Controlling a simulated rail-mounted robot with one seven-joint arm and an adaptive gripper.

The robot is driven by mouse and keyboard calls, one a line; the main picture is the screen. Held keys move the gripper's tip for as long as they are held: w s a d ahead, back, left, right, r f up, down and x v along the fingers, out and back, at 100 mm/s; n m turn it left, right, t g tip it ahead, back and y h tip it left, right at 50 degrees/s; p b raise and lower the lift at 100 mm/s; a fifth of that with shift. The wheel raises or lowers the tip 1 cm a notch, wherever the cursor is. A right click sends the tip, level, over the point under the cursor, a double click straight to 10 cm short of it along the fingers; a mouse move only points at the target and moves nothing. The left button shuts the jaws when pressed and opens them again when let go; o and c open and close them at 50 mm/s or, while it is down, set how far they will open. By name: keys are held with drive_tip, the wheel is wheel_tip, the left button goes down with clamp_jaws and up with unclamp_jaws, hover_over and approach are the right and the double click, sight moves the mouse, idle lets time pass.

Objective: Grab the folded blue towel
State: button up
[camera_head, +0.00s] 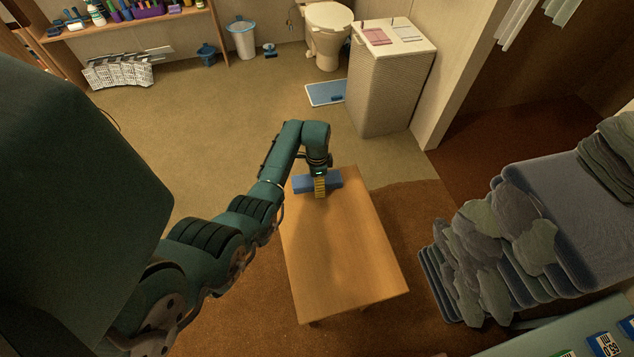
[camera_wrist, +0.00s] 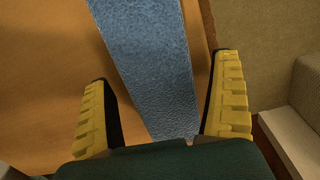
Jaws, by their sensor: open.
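The folded blue towel (camera_head: 330,178) lies on the far end of the wooden table (camera_head: 345,265). In the wrist view the towel (camera_wrist: 150,60) shows as a long blue strip running from the top down between the fingers. My gripper (camera_head: 320,186) is over the towel in the head view, with one yellow finger showing in front of it. In the wrist view my gripper (camera_wrist: 165,100) is open, with one yellow finger on each side of the towel. Visible gaps lie between the towel and the fingers. The towel's near end is hidden behind the gripper body.
A white cabinet (camera_head: 390,85) stands beyond the table, with a toilet (camera_head: 327,30) behind it. A stack of grey-blue cloths (camera_head: 500,240) is at the right. The near part of the tabletop is bare. Open floor lies left of the table.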

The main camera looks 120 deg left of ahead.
drive_tip(key=shift+f, duration=0.25)
drive_tip(key=shift+r, duration=0.1)
drive_tip(key=c, duration=1.3)
